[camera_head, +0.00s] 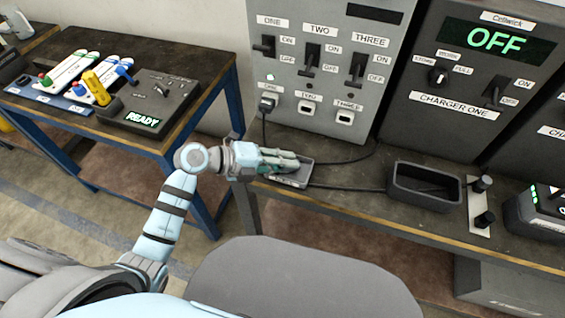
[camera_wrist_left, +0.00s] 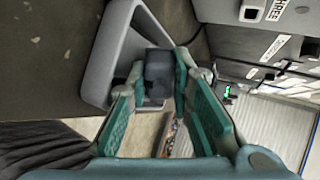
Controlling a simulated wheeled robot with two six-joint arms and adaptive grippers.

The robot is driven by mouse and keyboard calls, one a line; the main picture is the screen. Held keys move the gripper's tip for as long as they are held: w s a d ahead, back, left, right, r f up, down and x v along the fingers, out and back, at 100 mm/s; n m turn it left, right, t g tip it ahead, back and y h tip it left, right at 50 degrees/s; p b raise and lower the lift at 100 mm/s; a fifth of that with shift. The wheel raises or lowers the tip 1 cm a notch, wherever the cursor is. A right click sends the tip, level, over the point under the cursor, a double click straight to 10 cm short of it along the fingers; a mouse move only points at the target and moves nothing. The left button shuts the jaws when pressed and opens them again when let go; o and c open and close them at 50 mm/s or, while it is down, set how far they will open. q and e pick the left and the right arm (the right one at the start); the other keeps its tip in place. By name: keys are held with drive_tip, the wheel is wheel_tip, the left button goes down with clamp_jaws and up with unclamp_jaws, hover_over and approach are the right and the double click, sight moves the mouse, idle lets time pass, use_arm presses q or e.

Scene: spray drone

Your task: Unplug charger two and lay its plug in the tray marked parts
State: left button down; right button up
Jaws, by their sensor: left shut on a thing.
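My left gripper (camera_head: 292,162) is over a small light grey tray (camera_head: 294,181) on the bench below the grey switch panel. The tray's marking cannot be read. The left wrist view shows teal finger pads on both sides of a dark grey plug (camera_wrist_left: 158,68), with the gripper shut on it. The plug is at the tray's edge (camera_wrist_left: 97,75); whether it touches the tray is unclear. In the head view the fingers mostly hide the plug. Socket two (camera_head: 306,107) and socket three (camera_head: 345,116) look empty. Socket one has a plug (camera_head: 267,103) in it. My right gripper is not in view.
A black open bin (camera_head: 425,187) stands right of the tray, with a dark cable (camera_head: 346,187) lying between them. Charger one (camera_head: 470,70) shows OFF. A blue-legged table (camera_head: 120,110) with a READY control box stands left.

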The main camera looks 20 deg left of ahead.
use_arm(q)
drive_tip(key=shift+r, duration=0.1)
drive_tip(key=c, duration=1.4)
unclamp_jaws()
drive_tip(key=shift+d, duration=0.1)
drive_tip(key=shift+o, duration=0.2)
drive_tip(key=shift+s+f, duration=0.1)
drive_tip(key=shift+f, duration=0.1)
drive_tip(key=v, duration=1.2)
drive_tip(key=shift+r, duration=0.15)
